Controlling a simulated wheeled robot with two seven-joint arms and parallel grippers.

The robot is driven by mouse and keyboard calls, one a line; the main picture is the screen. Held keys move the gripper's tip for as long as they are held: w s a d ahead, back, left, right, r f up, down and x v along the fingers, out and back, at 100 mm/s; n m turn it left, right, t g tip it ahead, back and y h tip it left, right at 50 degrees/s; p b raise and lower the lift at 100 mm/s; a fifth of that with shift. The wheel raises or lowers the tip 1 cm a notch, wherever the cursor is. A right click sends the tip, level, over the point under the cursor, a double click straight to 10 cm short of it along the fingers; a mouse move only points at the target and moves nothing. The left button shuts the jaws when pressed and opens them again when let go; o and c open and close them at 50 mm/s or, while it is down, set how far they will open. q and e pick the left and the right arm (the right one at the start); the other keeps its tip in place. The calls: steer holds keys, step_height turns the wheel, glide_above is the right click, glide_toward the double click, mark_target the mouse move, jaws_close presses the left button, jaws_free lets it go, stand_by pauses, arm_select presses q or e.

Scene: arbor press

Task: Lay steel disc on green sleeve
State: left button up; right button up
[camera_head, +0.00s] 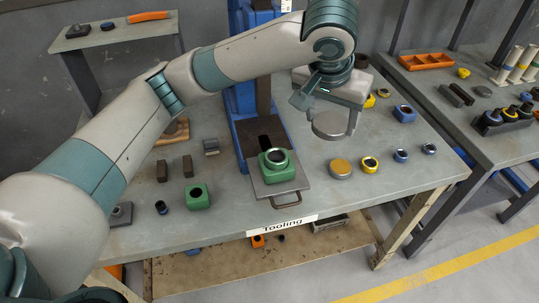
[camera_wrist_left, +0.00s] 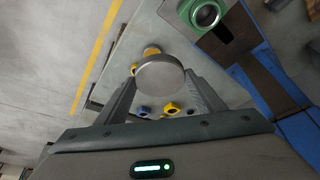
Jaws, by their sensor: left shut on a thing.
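My left gripper (camera_head: 331,120) is shut on the steel disc (camera_head: 330,126), a flat grey round plate held level above the table, right of the press. In the left wrist view the disc (camera_wrist_left: 160,76) sits between the two fingers. The green sleeve (camera_head: 276,168), a green block with a round metal-rimmed opening, stands on the press's grey plate, left of and nearer than the disc. It also shows in the left wrist view (camera_wrist_left: 203,14), apart from the disc. Another green block (camera_head: 197,196) with a hole stands on the table at left. My right gripper is out of view.
The blue press (camera_head: 244,110) rises behind the sleeve, with my left arm crossing in front of it. A brass-coloured disc (camera_head: 340,168), a yellow ring (camera_head: 369,164) and small blue rings (camera_head: 400,155) stand right of the sleeve. The table (camera_head: 235,222) front is clear.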

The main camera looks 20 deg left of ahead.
arm_select(q)
steer(key=shift+a+f, duration=0.1)
steer(key=shift+a, duration=0.2)
steer(key=s+a+f+p, duration=0.1)
steer(key=a+f+p, duration=0.2)
steer(key=a+f, duration=0.3)
steer(key=a, duration=0.5)
steer(key=shift+s+f+p, duration=0.25)
steer(key=shift+f+p, duration=0.1)
steer(key=shift+f, duration=0.05)
